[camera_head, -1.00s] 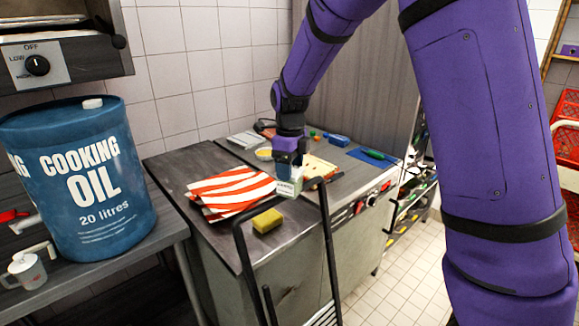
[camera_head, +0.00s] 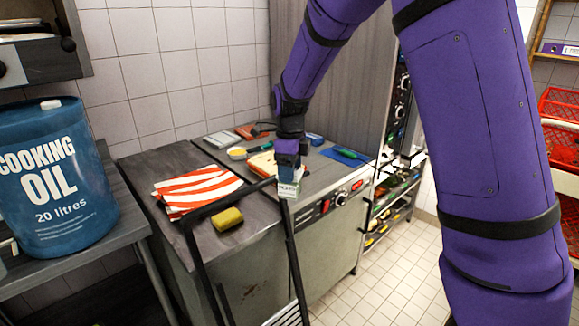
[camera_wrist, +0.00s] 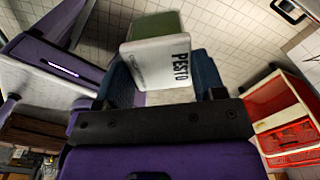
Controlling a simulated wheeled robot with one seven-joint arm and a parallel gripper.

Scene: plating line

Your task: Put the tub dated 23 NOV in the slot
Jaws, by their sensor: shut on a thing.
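My gripper (camera_head: 289,166) is shut on a small tub (camera_head: 288,190) with a white label and a greenish part. The tub is held above the front edge of the counter. In the wrist view the tub (camera_wrist: 158,62) sits between the fingers, and its white face reads "PESTO". Smaller print beside that word is too blurred to read, and I cannot see a date. I cannot make out the slot in either view.
A striped cloth (camera_head: 197,190) and a yellow sponge (camera_head: 227,219) lie on the counter (camera_head: 170,160). A black-railed cart or frame (camera_head: 291,255) stands in front. A blue cooking oil drum (camera_head: 50,180) is at left. Red crates (camera_head: 562,140) are at right.

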